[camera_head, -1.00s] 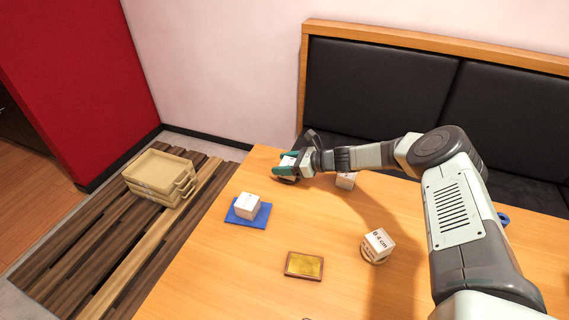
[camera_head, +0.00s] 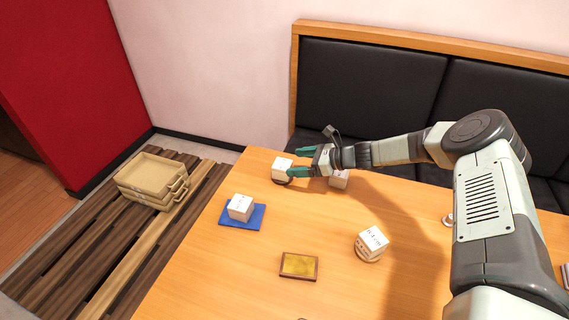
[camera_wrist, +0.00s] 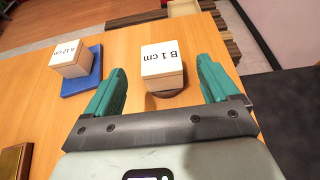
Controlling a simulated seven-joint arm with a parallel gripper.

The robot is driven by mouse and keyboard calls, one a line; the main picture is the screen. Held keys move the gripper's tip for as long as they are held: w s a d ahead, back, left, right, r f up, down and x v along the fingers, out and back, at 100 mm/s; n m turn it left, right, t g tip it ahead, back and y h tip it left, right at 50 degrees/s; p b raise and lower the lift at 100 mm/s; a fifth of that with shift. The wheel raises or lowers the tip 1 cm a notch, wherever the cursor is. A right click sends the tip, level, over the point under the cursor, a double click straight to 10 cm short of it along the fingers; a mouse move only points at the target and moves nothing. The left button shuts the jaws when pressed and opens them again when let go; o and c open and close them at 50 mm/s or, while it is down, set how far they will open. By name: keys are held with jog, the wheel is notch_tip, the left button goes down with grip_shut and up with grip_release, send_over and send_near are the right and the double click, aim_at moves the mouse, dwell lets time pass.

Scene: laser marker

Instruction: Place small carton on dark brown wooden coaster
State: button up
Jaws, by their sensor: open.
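The small white carton (camera_head: 281,167), marked "B 1 cm" in the wrist view (camera_wrist: 162,60), sits upright on a dark brown round coaster (camera_wrist: 168,93). Only the front edge of this coaster (camera_head: 284,182) shows in the head view, at the table's far left. My gripper (camera_head: 296,162) is open just right of the carton. In the wrist view my gripper (camera_wrist: 160,66) has a teal finger to each side of the carton, with visible gaps. The carton is not held.
A carton marked "A 12 cm" (camera_head: 240,207) rests on a blue mat (camera_head: 229,222). Another carton (camera_head: 340,179) stands below my wrist. A carton (camera_head: 373,239) sits on a round base at the right. A framed gold plaque (camera_head: 299,265) lies in front. Trays (camera_head: 153,175) are stacked at left.

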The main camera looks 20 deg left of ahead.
jog(key=v, duration=0.4)
